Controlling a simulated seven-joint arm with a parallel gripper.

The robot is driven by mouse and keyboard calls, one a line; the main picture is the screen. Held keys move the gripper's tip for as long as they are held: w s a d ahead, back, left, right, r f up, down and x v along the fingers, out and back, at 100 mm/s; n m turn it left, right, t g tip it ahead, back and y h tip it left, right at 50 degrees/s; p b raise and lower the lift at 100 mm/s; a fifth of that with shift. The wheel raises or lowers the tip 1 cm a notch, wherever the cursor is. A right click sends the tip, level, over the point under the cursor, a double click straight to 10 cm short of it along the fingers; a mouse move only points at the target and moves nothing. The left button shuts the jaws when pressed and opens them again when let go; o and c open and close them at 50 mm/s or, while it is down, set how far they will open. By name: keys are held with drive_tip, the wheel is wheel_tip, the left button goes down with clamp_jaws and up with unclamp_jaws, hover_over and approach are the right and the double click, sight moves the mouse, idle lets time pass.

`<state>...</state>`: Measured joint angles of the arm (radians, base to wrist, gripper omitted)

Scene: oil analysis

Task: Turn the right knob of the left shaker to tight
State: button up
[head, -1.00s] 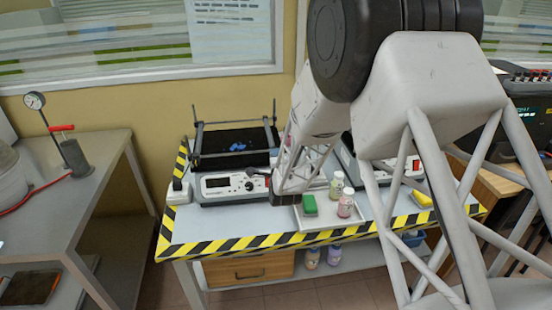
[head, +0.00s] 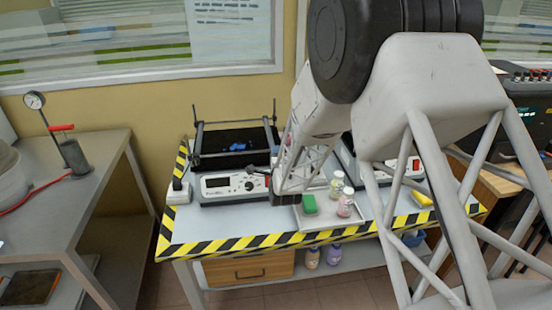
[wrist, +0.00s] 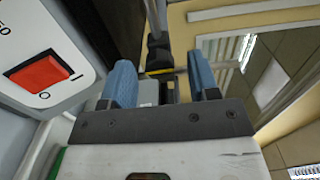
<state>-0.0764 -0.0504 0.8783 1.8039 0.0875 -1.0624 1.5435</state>
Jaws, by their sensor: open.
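The left shaker (head: 233,188) stands on the striped table, with a display, a front dial and a black platform (head: 232,141) between bars and upright posts. Its right side is partly hidden behind my arm in the head view. In the wrist view, my gripper (wrist: 162,84) is open, its two blue fingers apart. A black knob-like part on a dark rod (wrist: 158,50) shows ahead, in line with the gap between the fingers. I cannot tell whether the fingers touch it. A white panel with a red switch (wrist: 38,75) is close to the left of the fingers.
A tray (head: 325,236) with a green block (head: 309,204) and bottles (head: 345,204) stands at the table's front. Another shaker (head: 405,166) is partly hidden behind my arm. The table's front left (head: 200,226) is clear.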

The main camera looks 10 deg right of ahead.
drive_tip(key=s, duration=0.7)
drive_tip(key=shift+s, duration=0.35)
idle(0.5)
drive_tip(key=s+d+r+n+g, duration=0.2)
drive_tip(key=s+r+n+g, duration=0.55)
drive_tip(key=s+r, duration=0.45)
drive_tip(key=s+d+r+n+g, duration=0.1)
drive_tip(key=s+r+n+g, duration=0.1)
drive_tip(key=s, duration=0.7)
drive_tip(key=s+d+r+n+g, duration=0.1)
drive_tip(key=s+r+n+g, duration=0.2)
drive_tip(key=s, duration=0.7)
drive_tip(key=s+d+r+n+g, duration=0.1)
drive_tip(key=s+r+n+g, duration=0.2)
drive_tip(key=s, duration=0.7)
drive_tip(key=shift+s+r+n, duration=0.25)
drive_tip(key=shift+r+n, duration=0.05)
drive_tip(key=shift+n, duration=0.95)
